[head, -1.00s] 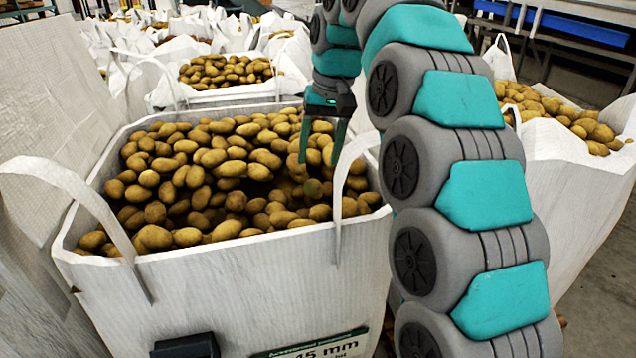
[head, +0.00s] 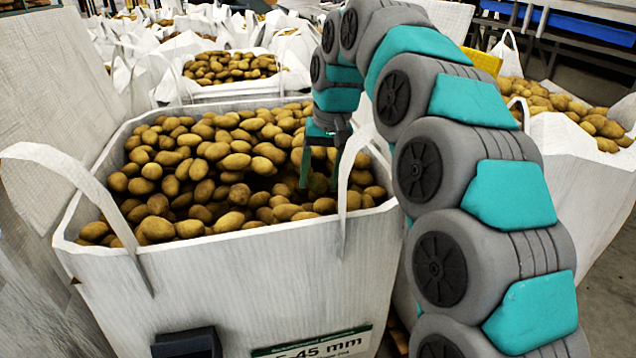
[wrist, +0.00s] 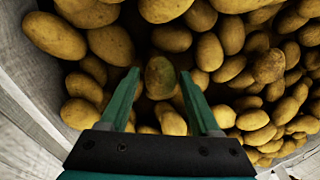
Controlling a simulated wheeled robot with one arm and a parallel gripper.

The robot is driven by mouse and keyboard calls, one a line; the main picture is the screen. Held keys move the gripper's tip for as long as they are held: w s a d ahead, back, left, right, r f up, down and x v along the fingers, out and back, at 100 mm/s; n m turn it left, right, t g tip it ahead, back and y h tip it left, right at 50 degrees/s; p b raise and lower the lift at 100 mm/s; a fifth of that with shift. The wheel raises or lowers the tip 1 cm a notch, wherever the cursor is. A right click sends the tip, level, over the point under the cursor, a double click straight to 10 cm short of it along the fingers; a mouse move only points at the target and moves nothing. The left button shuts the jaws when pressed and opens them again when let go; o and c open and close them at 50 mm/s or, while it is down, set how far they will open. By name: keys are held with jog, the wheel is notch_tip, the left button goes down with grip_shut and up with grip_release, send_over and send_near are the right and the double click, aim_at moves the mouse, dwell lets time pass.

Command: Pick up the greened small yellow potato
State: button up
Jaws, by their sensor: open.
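The greened small yellow potato (wrist: 160,77) shows in the wrist view as a dull green-brown oval among yellower potatoes. It lies between and just around the tips of my gripper's two teal fingers (wrist: 160,74), which are open with nothing clamped. In the head view my gripper (head: 320,172) points down into the right part of the front white bag (head: 250,262), low at the potato heap. The greened potato is hard to make out there, largely hidden by the fingers.
Other potatoes (head: 190,165) crowd closely around the fingers. The bag's wall (wrist: 40,118) is at the left in the wrist view, and a bag handle loop (head: 343,185) stands close right of my gripper. More filled bags stand behind (head: 235,88) and at right (head: 570,165).

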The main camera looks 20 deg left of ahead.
grip_shut()
dwell(0.4)
jog(key=shift+r, duration=0.1)
